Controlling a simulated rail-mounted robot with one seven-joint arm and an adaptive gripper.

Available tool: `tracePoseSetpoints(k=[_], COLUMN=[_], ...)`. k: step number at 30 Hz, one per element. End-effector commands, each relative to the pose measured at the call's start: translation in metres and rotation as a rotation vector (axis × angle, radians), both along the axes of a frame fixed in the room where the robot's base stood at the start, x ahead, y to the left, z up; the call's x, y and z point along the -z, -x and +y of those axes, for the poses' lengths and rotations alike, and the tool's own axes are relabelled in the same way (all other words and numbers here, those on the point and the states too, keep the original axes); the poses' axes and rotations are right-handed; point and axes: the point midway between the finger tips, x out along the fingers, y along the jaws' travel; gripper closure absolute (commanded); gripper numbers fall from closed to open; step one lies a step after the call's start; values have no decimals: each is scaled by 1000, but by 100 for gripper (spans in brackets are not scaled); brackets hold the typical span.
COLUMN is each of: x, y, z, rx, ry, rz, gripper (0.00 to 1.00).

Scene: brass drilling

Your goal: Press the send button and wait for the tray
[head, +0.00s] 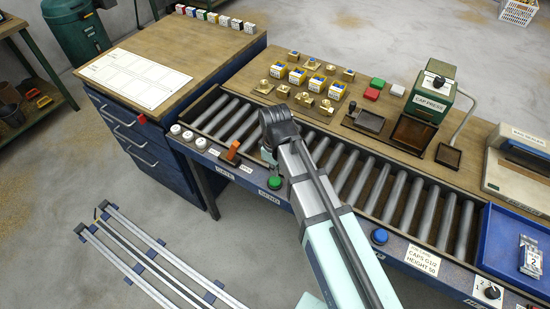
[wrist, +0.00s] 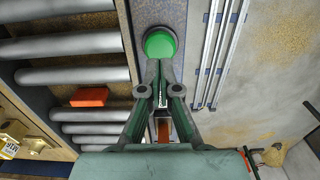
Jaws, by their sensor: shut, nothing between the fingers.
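The green send button (head: 275,183) sits on the conveyor's front rail, just above a label that reads SEND. In the wrist view the round green button (wrist: 160,43) is just ahead of my closed fingertips. My gripper (wrist: 161,84) is shut and empty, pointing at the button; I cannot tell whether it touches. In the head view my arm hides most of the gripper, beside the button. The roller conveyor (head: 400,197) shows no tray on its visible rollers.
An orange lever (head: 233,150) and white knobs (head: 188,135) are left of the button. A blue button (head: 379,236) is right. Brass parts (head: 297,76), a cap press (head: 430,100) and a white-fronted machine (head: 515,165) stand behind the rollers. A red-orange block (wrist: 90,96) shows over the rollers.

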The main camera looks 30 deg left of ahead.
Motion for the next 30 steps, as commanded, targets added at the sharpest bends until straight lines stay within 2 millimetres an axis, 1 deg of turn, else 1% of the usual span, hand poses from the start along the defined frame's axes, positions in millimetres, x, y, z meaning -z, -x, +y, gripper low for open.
tracePoseSetpoints(k=[4,9,14,25,30], x=[16,30,35,38,57], y=[0,0,0,0,0], z=[-1,0,0,0,0], rx=[0,0,0,0,0], ry=[2,1,0,0,0], rz=[1,1,0,0,0], gripper=[100,100,100,100,100])
